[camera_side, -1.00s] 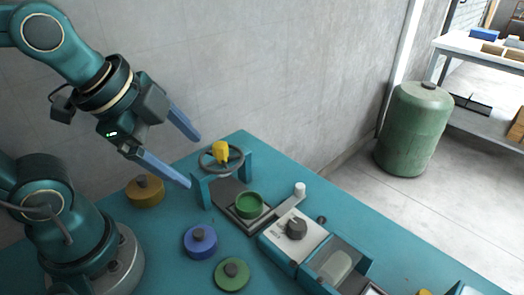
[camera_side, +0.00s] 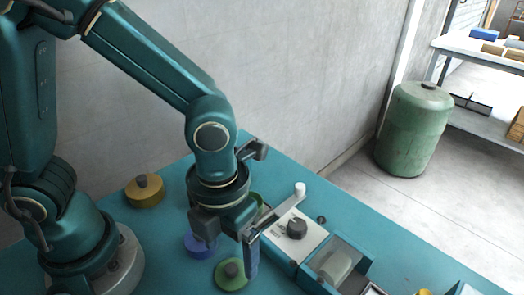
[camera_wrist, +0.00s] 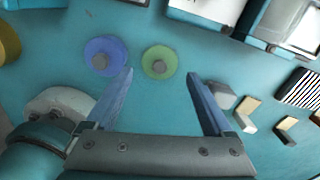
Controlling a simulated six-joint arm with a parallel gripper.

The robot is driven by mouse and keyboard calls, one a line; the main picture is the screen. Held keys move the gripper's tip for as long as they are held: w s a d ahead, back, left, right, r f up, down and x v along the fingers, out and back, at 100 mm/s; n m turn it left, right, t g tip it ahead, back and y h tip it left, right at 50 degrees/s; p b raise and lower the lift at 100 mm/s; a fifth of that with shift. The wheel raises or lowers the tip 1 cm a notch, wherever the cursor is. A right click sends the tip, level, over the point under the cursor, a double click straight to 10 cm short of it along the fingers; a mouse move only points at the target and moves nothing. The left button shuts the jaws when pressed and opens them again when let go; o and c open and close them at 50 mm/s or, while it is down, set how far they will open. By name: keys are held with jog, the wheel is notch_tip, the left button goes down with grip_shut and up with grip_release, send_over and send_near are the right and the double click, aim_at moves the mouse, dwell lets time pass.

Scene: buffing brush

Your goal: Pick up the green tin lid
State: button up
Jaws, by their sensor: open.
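The green tin lid (camera_side: 224,284) is a flat green disc with a dark knob, lying on the teal table near the front. It also shows in the wrist view (camera_wrist: 149,70), framed between the fingertips and slightly beyond them. My gripper (camera_wrist: 160,75) is open and empty, pointing down over the table. In the side view one blue finger hangs just right of the lid's knob; the other finger is hidden behind the wrist. The green open tin (camera_side: 257,198) on the machine is mostly covered by my arm.
A blue lid (camera_side: 196,246) lies close to the left of the green lid; in the wrist view it (camera_wrist: 92,47) is near the left finger. A yellow lid (camera_side: 144,192) is further left. A white machine box (camera_side: 286,243) with a dark knob stands to the right. Small blocks (camera_wrist: 246,108) lie beyond the right finger.

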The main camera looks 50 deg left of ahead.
aim_at(231, 266)
jog(key=shift+f, duration=2.25)
jog(key=c, duration=1.1)
